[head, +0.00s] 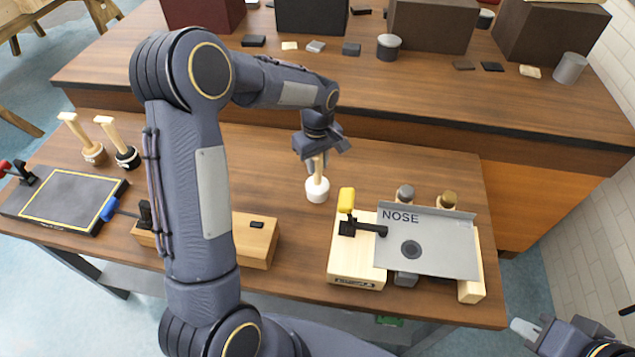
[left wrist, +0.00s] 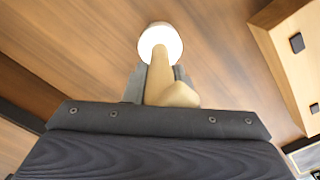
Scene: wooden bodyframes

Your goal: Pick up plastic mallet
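The plastic mallet has a white head (head: 316,191) and a pale wooden handle (head: 319,166). In the head view it stands head down on the near table, its handle pointing up. My left gripper (head: 319,155) points down over it, one finger on each side of the handle. The left wrist view shows the handle (left wrist: 160,75) between the fingers (left wrist: 161,83), which lie close against it. The white head (left wrist: 161,42) is beyond the fingertips. My right gripper (head: 528,333) is low at the right, away from the table; its finger gap is unclear.
Two other wooden-handled mallets (head: 93,150) (head: 126,154) stand at the left by a dark framed board (head: 62,199). A wooden block (head: 254,241) lies nearer. A fixture with a grey NOSE plate (head: 430,245) and yellow-handled clamp (head: 346,200) is right of the mallet.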

